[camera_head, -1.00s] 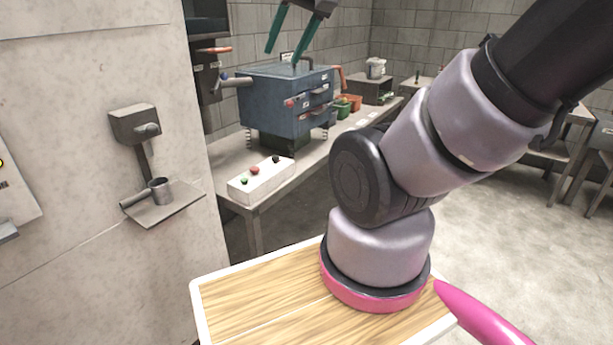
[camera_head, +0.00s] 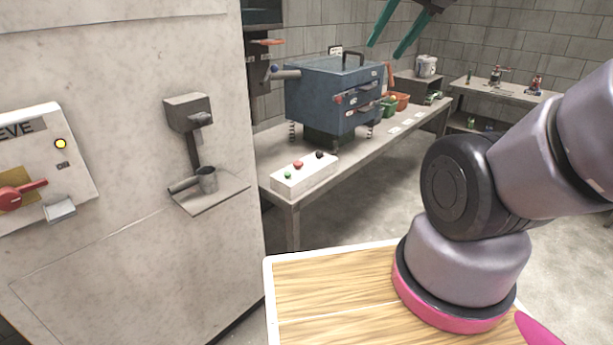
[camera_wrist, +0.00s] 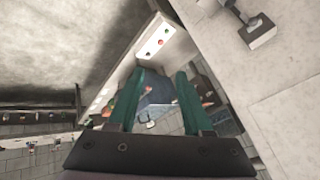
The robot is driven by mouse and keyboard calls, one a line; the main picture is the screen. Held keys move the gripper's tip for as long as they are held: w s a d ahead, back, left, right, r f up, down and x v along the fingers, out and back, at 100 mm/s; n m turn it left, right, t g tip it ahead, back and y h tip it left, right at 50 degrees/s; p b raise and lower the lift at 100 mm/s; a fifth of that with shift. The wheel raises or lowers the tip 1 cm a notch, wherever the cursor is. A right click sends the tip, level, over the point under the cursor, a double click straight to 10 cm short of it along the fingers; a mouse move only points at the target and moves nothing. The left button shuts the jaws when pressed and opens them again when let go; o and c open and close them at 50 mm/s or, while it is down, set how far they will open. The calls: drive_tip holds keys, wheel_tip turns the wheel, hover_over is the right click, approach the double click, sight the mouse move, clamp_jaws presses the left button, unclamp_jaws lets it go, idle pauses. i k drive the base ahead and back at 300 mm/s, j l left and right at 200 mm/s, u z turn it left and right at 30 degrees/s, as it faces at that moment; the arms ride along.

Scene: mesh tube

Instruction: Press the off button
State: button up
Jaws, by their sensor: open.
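A white control box (camera_head: 305,176) stands on the front end of the long workbench. Its top carries a green button (camera_head: 288,175), a red button (camera_head: 298,164) and a black knob (camera_head: 319,155). No label on them is readable, so I cannot tell which is the off button. The wrist view shows the box (camera_wrist: 153,44) and its red button (camera_wrist: 160,43) beyond the fingers. My gripper (camera_head: 384,52) is open and empty, raised above the bench and apart from the box. Its two green fingers (camera_wrist: 160,75) also show in the wrist view.
A blue machine (camera_head: 335,92) stands behind the box on the workbench (camera_head: 275,205). A tall pale cabinet is at left, with a metal shelf (camera_head: 212,193) and a panel (camera_head: 70,150) with a red lever and lit yellow lamp. Open floor lies right.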

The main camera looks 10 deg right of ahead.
sight(298, 163)
drive_tip(key=i+u, duration=0.3)
drive_tip(key=i, duration=0.15)
drive_tip(key=i+l+u, duration=0.3)
drive_tip(key=i, duration=0.15)
drive_tip(key=j, duration=0.1)
